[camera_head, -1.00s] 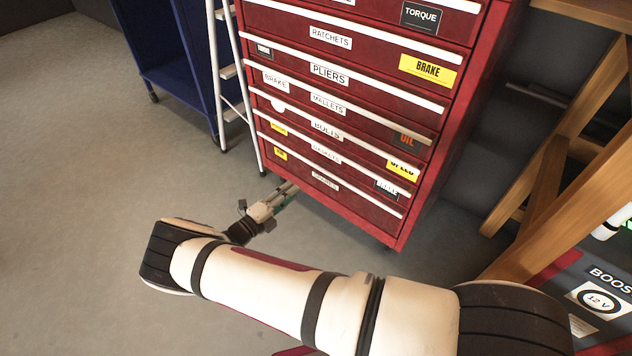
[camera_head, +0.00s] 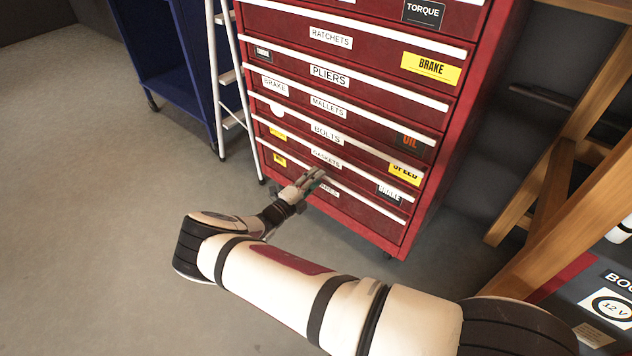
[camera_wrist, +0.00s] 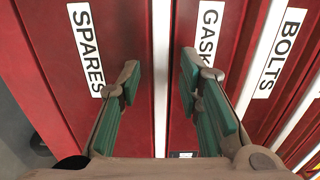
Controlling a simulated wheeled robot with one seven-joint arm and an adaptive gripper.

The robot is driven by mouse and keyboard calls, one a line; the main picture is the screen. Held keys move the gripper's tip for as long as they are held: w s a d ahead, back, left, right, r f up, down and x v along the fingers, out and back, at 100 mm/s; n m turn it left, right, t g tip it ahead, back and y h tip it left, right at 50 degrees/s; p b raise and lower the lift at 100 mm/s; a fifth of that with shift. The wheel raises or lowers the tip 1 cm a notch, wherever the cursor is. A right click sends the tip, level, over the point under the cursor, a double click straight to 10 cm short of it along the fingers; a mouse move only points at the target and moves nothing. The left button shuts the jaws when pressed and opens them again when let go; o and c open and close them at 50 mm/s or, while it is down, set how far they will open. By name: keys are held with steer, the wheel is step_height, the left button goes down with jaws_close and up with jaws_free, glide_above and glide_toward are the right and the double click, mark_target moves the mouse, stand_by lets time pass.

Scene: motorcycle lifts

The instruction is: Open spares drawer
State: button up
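The spares drawer (camera_head: 360,213) is the lowest drawer of the red cabinet and looks shut. Its label (camera_wrist: 88,48) reads SPARES in the wrist view; in the head view my gripper partly hides it. A white handle strip (camera_wrist: 161,125) runs along the drawer's top edge, between the SPARES and GASKETS labels. My gripper (camera_head: 316,178) is at the cabinet's lower front. In the wrist view its green-padded fingers (camera_wrist: 160,78) are apart, one on each side of the strip, with nothing between the pads touching them. Depth to the strip is hard to tell.
The gaskets drawer (camera_wrist: 207,35) and bolts drawer (camera_wrist: 276,50) lie above. A white ladder (camera_head: 218,95) and blue shelf unit (camera_head: 165,65) stand left of the cabinet. A wooden bench frame (camera_head: 570,160) stands at right. The floor (camera_head: 90,180) at left is clear.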

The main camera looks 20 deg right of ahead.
steer(key=shift+w+d, duration=0.25)
steer(key=shift+d, duration=0.1)
steer(key=shift+c, duration=0.4)
jaws_close()
